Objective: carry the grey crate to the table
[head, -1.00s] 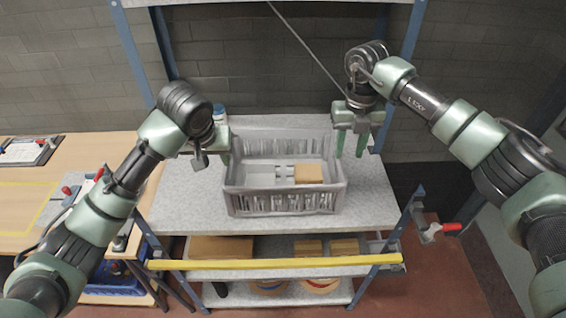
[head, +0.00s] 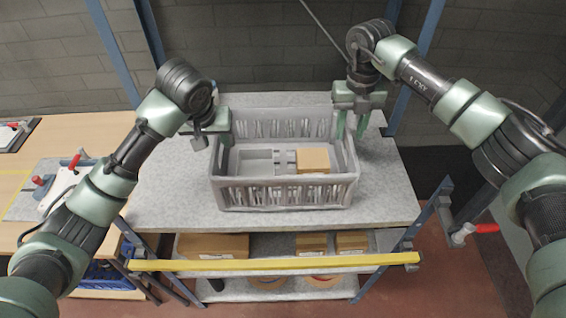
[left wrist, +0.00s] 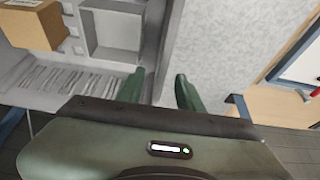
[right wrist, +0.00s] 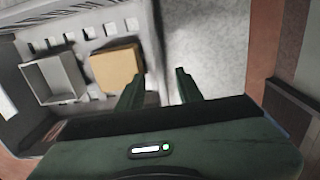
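The grey crate (head: 285,195) stands upright on the speckled grey shelf top. Inside it are a small grey tray (head: 252,163), grey fittings and a cardboard box (head: 313,161). My left gripper (head: 219,145) is at the crate's left wall; in the left wrist view its fingers (left wrist: 160,90) are spread, with the wall's rim between or just above them. My right gripper (head: 351,125) is at the right wall; in the right wrist view its fingers (right wrist: 160,88) are apart, by the rim. Firm contact is not visible. The wooden table (head: 95,130) is at the left.
The shelf (head: 160,190) has blue uprights and a yellow front strip (head: 275,264), with boxes on the level below. A board with red-handled clamps (head: 55,185) lies on the table's near part. A red-handled clamp (head: 478,230) sits at the shelf's right. The shelf top around the crate is bare.

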